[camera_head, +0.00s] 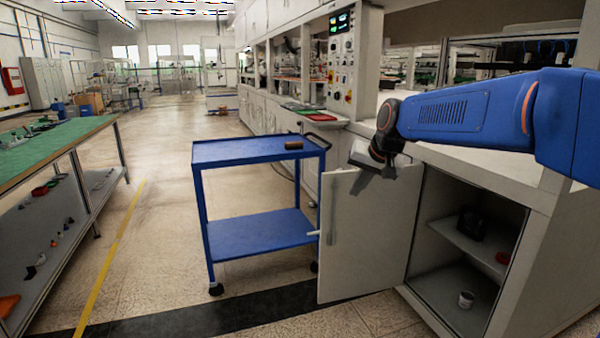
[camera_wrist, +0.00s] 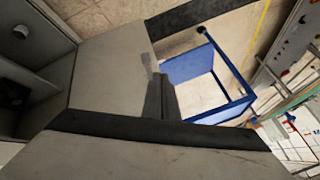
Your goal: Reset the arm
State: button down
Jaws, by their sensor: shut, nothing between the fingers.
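My blue arm (camera_head: 460,110) reaches in from the right in the head view, over the white counter. My gripper (camera_head: 366,180) is at its end, in front of the upper part of an open grey cabinet door (camera_head: 365,240). The fingers are together and hold nothing. In the wrist view the dark gripper fingers (camera_wrist: 160,95) show against the pale door (camera_wrist: 110,80). I cannot tell whether they touch it.
A blue two-shelf cart (camera_head: 260,150) stands left of the door, with a small brown object (camera_head: 294,145) on top. The open cabinet (camera_head: 465,240) holds a few small items. A green-topped bench (camera_head: 50,145) is at the left; the aisle between is clear.

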jog(key=s+d+f+h, duration=0.1)
jog(key=s+d+f, duration=0.3)
jog(key=s, duration=0.8)
jog(key=s+d+f+n, duration=0.1)
jog(key=s+d+f, duration=0.3)
jog(key=s, duration=0.9)
jog(key=s+d+f+n+g+h, duration=0.1)
jog(key=s+d+f, duration=0.3)
jog(key=s, duration=0.9)
notch_tip(320, 180, down, 3)
jog(key=shift+s+d+h, duration=0.2)
jog(key=shift+d+h, duration=0.1)
